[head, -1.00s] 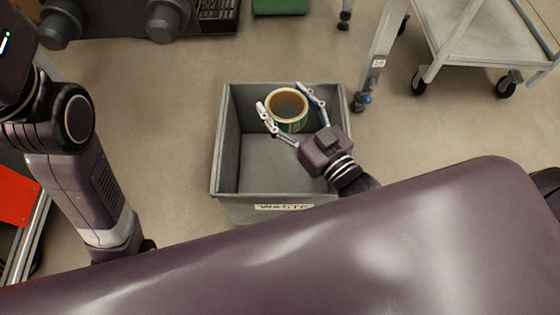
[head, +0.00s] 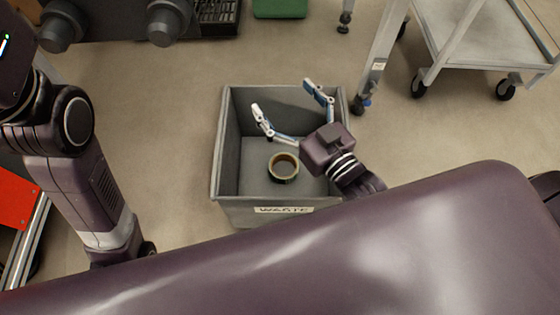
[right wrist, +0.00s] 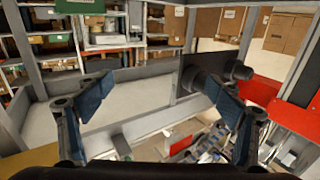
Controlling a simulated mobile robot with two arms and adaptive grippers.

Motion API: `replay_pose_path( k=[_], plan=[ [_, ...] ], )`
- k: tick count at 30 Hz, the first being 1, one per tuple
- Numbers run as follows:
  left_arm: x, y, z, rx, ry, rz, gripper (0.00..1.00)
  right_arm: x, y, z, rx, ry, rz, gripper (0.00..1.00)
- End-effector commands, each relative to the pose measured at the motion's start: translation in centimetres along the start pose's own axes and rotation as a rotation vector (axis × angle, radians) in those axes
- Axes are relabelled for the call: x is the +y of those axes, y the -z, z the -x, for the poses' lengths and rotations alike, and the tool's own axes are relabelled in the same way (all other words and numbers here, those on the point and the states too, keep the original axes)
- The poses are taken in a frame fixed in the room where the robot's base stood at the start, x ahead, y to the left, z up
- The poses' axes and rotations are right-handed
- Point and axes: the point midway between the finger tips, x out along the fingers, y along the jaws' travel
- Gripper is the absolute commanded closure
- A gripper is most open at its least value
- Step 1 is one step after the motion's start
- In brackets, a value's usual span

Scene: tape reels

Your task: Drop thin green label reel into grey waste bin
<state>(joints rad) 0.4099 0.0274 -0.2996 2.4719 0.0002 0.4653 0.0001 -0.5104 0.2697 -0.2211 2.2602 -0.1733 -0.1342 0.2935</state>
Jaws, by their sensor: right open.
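The grey waste bin (head: 228,188), with a "WASTE" label on its front, stands on the floor in the head view. The label reel (head: 283,167), a ring with a brown inside and a pale rim, is inside the bin, below the gripper and apart from it. Its green side barely shows. My right gripper (head: 284,96) is above the bin with its fingers spread wide and empty. In the right wrist view its two fingers (right wrist: 160,100) are apart with nothing between them. My left arm shows at the left, but its gripper is not visible.
A white wheeled cart (head: 470,50) stands at the upper right, with a metal leg (head: 380,60) near the bin. A green box (head: 280,8) is at the top. A red surface (head: 18,195) is at the left edge. Floor is clear around much of the bin.

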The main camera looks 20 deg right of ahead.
Motion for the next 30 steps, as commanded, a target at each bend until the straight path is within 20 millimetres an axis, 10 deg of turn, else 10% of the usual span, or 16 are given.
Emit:
replay_pose_path(
  k=[12,30],
  plan=[
    [0.0,0.1,0.0,0.002,-0.001,0.000,0.60,0.0,7.2,0.0,0.003,0.001,0.002,0.15],
    [0.0,0.0,-0.1,0.000,-0.001,0.000,0.60,0.0,7.9,0.0,0.001,0.001,0.001,0.15]
  ],
)
